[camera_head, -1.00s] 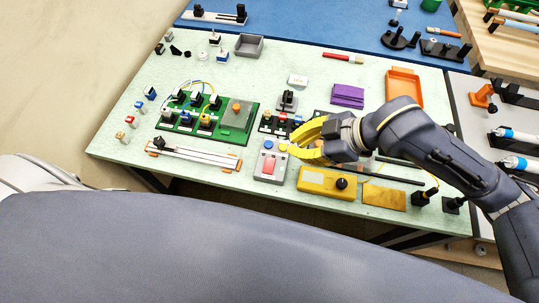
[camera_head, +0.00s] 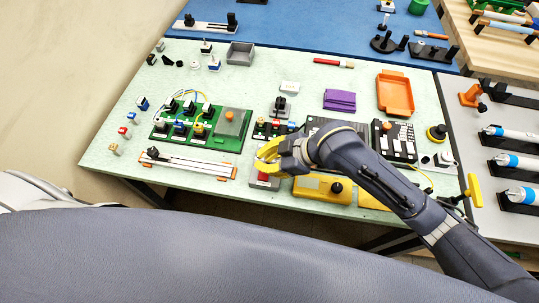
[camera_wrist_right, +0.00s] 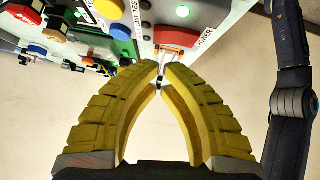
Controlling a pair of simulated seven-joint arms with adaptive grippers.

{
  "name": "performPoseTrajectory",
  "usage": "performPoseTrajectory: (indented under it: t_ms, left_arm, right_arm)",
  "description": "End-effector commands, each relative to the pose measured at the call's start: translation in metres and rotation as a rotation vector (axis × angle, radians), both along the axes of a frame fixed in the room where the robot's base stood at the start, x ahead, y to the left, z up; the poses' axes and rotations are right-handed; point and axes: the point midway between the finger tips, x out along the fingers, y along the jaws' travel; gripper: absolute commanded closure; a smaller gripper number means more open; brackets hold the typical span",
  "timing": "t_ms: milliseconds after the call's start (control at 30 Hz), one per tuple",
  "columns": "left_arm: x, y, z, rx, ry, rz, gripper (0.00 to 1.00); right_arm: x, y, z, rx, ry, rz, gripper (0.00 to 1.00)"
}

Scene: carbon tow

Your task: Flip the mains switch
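The mains switch is a red rocker (camera_wrist_right: 177,38) on a light box, marked POWER, with a green lamp beside it in the right wrist view. In the head view its grey box (camera_head: 262,184) sits near the front edge of the table, and my right gripper (camera_head: 264,160) is over it, hiding much of it. In the right wrist view the yellow fingertips of this gripper (camera_wrist_right: 160,72) come together at the tips with nothing clearly between them. They point at the box just short of the rocker in the picture; contact cannot be told. My left gripper is out of view.
A yellow box with a black knob (camera_head: 336,187) stands right of the switch box. A green board (camera_head: 231,124) with blocks lies left, and a white rail (camera_head: 190,164) along the front edge. A blue button (camera_wrist_right: 120,31) is near the rocker. An orange tray (camera_head: 396,108) lies farther back.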

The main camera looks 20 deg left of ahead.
Motion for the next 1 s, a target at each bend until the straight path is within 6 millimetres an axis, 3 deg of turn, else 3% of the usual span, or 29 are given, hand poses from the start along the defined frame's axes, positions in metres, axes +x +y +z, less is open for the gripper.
performPoseTrajectory:
  t_ms: [300, 767, 1000]
  left_arm:
    - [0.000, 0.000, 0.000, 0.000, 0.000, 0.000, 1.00]
    - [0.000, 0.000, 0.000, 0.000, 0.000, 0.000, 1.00]
    - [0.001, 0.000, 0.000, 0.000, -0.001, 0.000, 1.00]
  right_arm:
    - [0.002, 0.000, -0.019, 0.001, 0.000, 0.000, 1.00]
    - [0.003, 0.000, -0.021, 0.000, 0.001, 0.001, 1.00]
    - [0.008, -0.003, -0.029, -0.008, 0.082, -0.004, 1.00]
